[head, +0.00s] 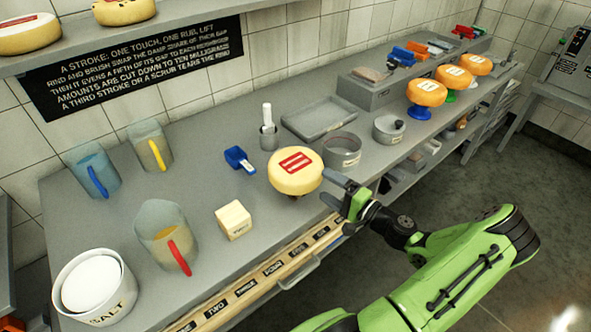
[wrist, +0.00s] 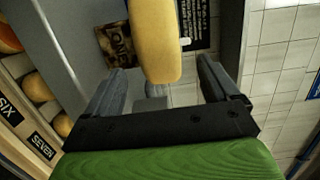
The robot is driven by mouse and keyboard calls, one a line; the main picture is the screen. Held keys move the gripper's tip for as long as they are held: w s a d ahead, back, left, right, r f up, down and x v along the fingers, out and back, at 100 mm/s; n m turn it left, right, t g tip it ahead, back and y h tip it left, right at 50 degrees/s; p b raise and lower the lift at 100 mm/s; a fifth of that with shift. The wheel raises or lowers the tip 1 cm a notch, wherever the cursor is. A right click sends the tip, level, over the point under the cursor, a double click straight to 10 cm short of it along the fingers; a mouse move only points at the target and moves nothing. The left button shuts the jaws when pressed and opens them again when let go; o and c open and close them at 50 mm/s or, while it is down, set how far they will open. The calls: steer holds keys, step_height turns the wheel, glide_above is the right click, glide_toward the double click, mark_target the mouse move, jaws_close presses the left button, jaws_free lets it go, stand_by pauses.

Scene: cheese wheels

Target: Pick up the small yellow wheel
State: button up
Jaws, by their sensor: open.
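A yellow wheel (head: 296,171) with a red label on top sits near the front edge of the grey bench in the head view, raised on a small dark support. My gripper (head: 336,188) is at its right side, with the fingers pointing at it. In the wrist view the wheel (wrist: 155,40) shows edge-on, its near end between the two fingertips. My gripper (wrist: 167,72) is open there, with a gap on each side of the wheel. Whether a finger touches it is hard to tell. Part of the wheel's support is hidden.
A metal ring (head: 342,150) and a grey tray (head: 319,119) stand behind my gripper. Several jugs and a salt tub (head: 95,288) stand further left. Orange wheels (head: 426,92) stand at right.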

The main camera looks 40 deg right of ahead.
mark_target(319, 181)
steer(key=w, duration=0.2)
steer(key=w+a, duration=0.1)
steer(key=w, duration=0.1)
steer(key=shift+w, duration=0.3)
steer(key=shift+s, duration=0.1)
steer(key=shift+c, duration=0.6)
jaws_close()
steer(key=shift+r, duration=0.1)
